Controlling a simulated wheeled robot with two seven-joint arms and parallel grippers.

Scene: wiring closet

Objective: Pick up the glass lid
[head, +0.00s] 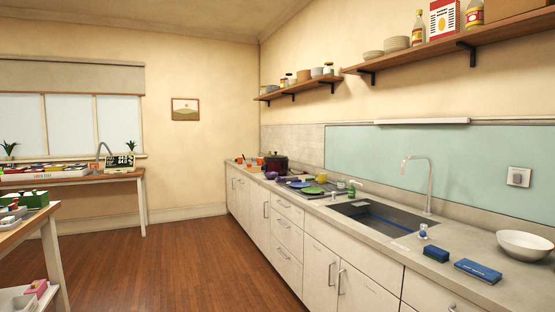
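I cannot make out a glass lid for certain in the head view. A dark pot (275,163) stands far along the counter, near the back corner. It is too small to tell whether a glass lid lies on it. Neither of my grippers is in view, and no arm shows in the picture.
The counter (398,238) runs along the right wall, with a sink (375,216), blue boxes (478,270) and a white bowl (524,245). Green and blue items (313,189) lie near the pot. Tables stand at left. The wooden floor (170,265) between is clear.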

